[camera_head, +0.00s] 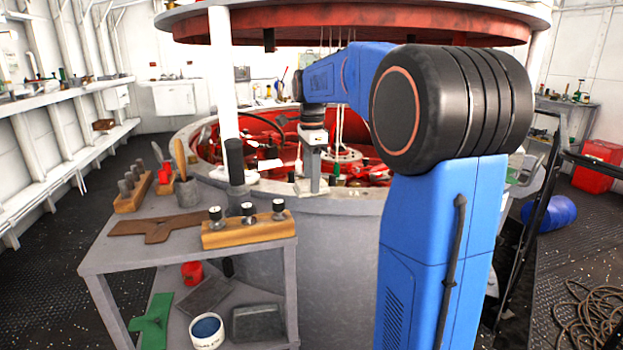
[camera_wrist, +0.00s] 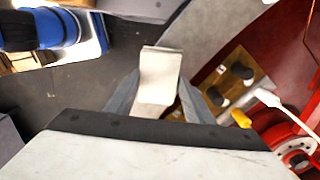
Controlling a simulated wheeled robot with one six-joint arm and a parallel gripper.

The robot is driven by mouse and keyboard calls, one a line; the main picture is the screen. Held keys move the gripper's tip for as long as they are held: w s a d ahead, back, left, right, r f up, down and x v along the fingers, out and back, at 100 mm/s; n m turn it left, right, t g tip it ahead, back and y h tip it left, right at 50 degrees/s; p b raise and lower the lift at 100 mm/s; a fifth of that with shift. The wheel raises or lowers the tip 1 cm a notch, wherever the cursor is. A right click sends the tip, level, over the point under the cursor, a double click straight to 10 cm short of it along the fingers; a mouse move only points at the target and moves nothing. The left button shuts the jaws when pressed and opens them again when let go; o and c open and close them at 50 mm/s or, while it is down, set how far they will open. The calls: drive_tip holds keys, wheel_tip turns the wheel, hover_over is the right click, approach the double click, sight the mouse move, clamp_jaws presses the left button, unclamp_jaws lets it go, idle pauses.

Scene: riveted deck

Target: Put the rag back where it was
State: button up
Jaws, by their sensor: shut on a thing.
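The rag (camera_wrist: 159,72) is a pale, cream-coloured folded strip in the wrist view. It is pinched between the two grey fingers of my gripper (camera_wrist: 160,96), and its far end sticks out past the fingertips. In the head view my gripper (camera_head: 313,182) points down at the near rim of the round grey well (camera_head: 345,206).
A grey cart (camera_head: 190,238) stands left of the well, with a wooden block with black knobs (camera_head: 248,230) and a brown flat piece (camera_head: 155,227) on top. Red machinery (camera_head: 270,150) fills the well. A red lid (camera_head: 350,25) hangs above. A coiled hose (camera_head: 592,312) lies on the right floor.

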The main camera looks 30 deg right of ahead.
drive_tip(key=shift+f, duration=0.15)
drive_tip(key=o, duration=1)
wheel_tip(320, 180, up, 12)
drive_tip(key=shift+r, duration=0.15)
idle(0.5)
